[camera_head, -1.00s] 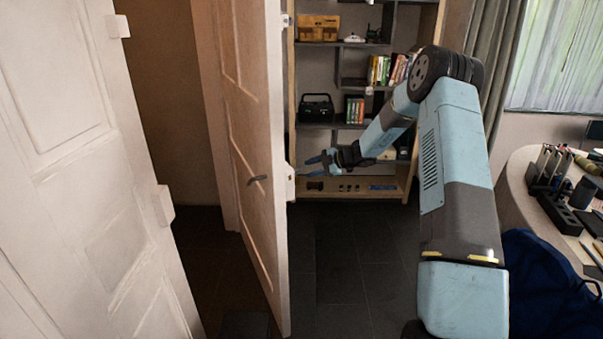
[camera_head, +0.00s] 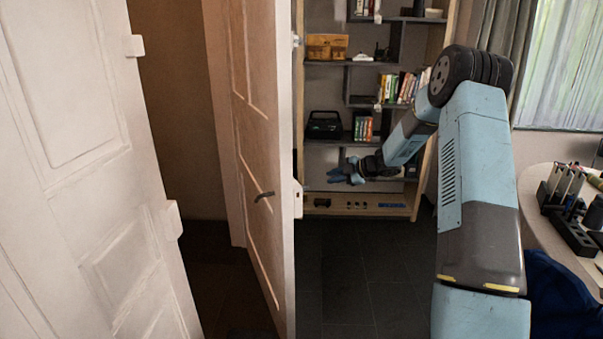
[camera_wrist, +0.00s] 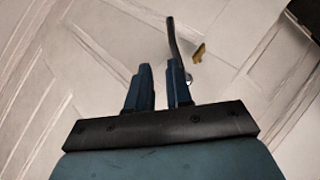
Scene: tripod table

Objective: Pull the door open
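A pale panelled door (camera_head: 262,110) stands ajar left of centre in the head view, seen at a steep angle. In the wrist view, my gripper (camera_wrist: 160,85) has two blue fingers with a narrow empty-looking gap. A dark curved lever (camera_wrist: 173,38) shows just beyond the right finger, against a pale panelled surface (camera_wrist: 100,50); its lower end is hidden. Whether they touch, I cannot tell.
Another white panelled door (camera_head: 75,150) fills the left side. A shelf unit (camera_head: 370,207) with books and a radio stands behind my gripper. A round table (camera_head: 535,190) with items and a dark blue bag-like thing (camera_head: 560,300) are at right. The dark floor (camera_head: 370,280) beside the door is clear.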

